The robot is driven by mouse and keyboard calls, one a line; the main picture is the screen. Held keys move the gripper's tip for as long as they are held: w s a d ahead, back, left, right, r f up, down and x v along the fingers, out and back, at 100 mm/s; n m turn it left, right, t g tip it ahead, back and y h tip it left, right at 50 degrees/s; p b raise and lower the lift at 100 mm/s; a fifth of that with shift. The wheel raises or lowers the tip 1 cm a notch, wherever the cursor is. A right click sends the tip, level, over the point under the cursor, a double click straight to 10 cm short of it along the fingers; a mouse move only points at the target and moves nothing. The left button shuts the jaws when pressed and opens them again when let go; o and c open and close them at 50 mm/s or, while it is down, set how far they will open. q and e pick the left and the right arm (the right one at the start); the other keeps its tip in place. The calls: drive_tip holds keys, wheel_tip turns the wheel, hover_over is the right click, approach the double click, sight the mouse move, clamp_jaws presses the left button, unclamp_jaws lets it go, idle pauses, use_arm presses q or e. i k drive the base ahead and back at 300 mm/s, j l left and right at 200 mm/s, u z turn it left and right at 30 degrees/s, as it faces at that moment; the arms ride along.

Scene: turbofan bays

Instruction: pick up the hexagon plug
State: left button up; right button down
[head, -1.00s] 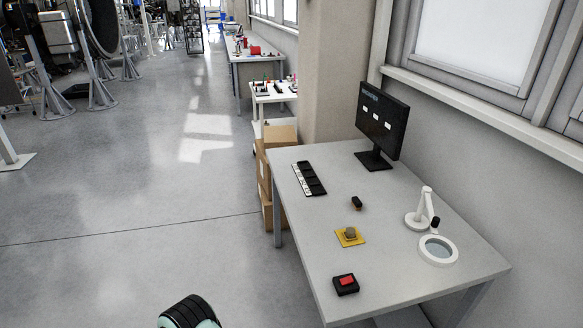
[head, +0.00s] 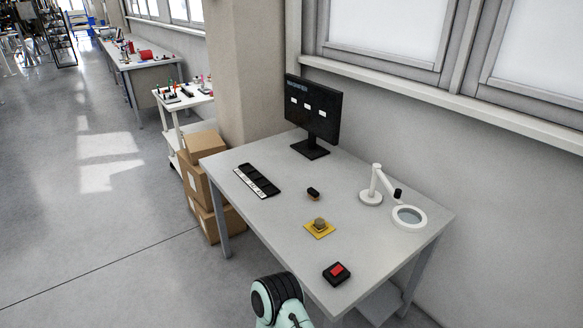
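A small tan-brown plug-like piece (head: 319,222) sits on a yellow square plate (head: 311,233) near the middle of the grey table. It looks like the hexagon plug, but it is too small to make out its sides. A small dark piece with a brownish side (head: 313,193) lies behind it on the bare tabletop. Neither of my grippers shows. Only a black and mint link of my arm is in view at the bottom, in front of the table's near edge.
The table (head: 268,223) also holds a black tray with a white strip (head: 257,181), a monitor (head: 313,112), a magnifier lamp (head: 409,217) and a black box with a red top (head: 336,273). Cardboard boxes (head: 199,178) stand at its left. The floor at left is clear.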

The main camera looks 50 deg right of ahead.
sight(319, 223)
drive_tip(key=i+l+z, duration=0.1)
drive_tip(key=z, duration=0.3)
drive_tip(key=i+z, duration=0.5)
drive_tip(key=z, duration=0.25)
drive_tip(key=i+z, duration=0.2)
drive_tip(key=z, duration=0.2)
drive_tip(key=i+j+z, duration=0.1)
drive_tip(key=j+z, duration=0.55)
drive_tip(key=j, duration=0.15)
